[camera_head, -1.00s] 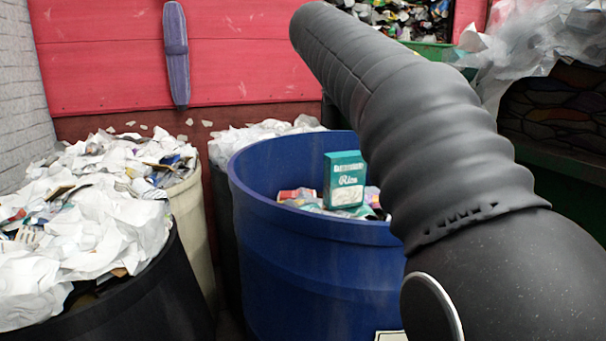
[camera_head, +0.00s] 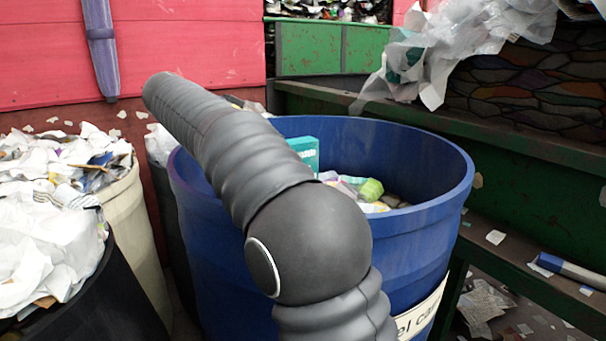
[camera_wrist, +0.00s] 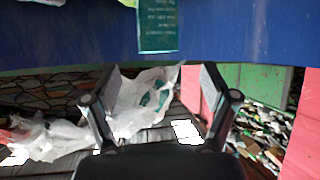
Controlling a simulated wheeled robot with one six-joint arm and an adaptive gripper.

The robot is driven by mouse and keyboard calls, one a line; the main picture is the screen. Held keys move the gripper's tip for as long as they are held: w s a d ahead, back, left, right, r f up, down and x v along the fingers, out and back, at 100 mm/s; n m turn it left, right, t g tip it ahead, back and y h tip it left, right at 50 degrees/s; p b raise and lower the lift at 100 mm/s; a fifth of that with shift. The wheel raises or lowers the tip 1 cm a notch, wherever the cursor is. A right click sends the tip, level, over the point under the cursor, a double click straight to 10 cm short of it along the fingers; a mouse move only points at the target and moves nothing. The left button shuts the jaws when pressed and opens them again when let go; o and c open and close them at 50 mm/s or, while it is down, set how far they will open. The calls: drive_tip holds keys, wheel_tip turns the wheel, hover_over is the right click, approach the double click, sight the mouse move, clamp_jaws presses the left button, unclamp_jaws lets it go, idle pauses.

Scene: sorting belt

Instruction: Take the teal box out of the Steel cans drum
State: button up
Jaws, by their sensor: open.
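The teal box (camera_head: 307,150) stands inside the blue drum (camera_head: 440,205), its top near rim height. My dark arm hides most of it in the head view. The drum's front label is partly covered, showing only "el ca". In the wrist view, part of the teal box (camera_wrist: 158,28) hangs into the top of the picture, with pale lettering, against the blue drum wall (camera_wrist: 250,45). My gripper (camera_wrist: 158,72) is open and empty, its two fingers spread below the box in that picture and apart from it. The gripper is hidden in the head view.
Mixed items, including a green one (camera_head: 370,189), lie in the drum. Bins heaped with white paper (camera_head: 45,230) stand at the left. A green belt frame (camera_head: 545,145) with plastic film (camera_head: 450,50) runs along the right. Scraps litter the floor there.

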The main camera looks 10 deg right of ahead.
sight(296, 148)
drive_tip(key=x, duration=0.4)
drive_tip(key=shift+w+d+f, duration=0.15)
drive_tip(key=shift+d, duration=0.2)
drive_tip(key=x, duration=0.4)
drive_tip(key=shift+s+d, duration=0.25)
drive_tip(key=shift+d, duration=0.15)
drive_tip(key=shift+w+d+f, duration=0.25)
drive_tip(key=shift+d, duration=0.1)
drive_tip(key=c, duration=1.1)
